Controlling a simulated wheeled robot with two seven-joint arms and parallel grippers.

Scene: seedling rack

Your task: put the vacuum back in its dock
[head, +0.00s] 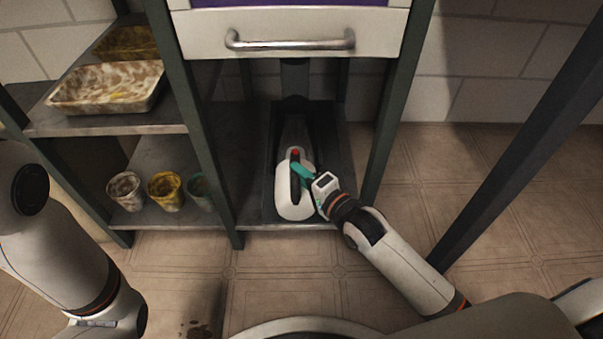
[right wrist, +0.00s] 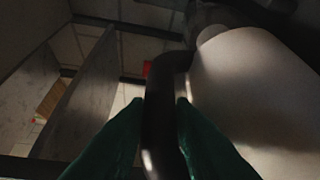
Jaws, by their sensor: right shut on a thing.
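The white hand vacuum (head: 294,198), with a dark handle, a red button and a clear nose, lies in the dark dock (head: 325,155) on the rack's lower shelf, nose towards the back. I cannot tell whether it is fully seated. My right gripper (head: 299,171), with green fingers, is shut on the vacuum's handle. In the right wrist view the fingers (right wrist: 165,125) close on the dark handle (right wrist: 163,100), with the white body (right wrist: 250,90) to the right. Of my left side only arm links show; the left gripper is out of view.
A drawer with a metal handle (head: 290,41) hangs above the dock bay. Dark rack posts (head: 398,85) stand on both sides. On the left shelves are stained trays (head: 107,88) and several small pots (head: 165,189). The tiled floor (head: 300,270) in front is mostly clear, with a dark stain.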

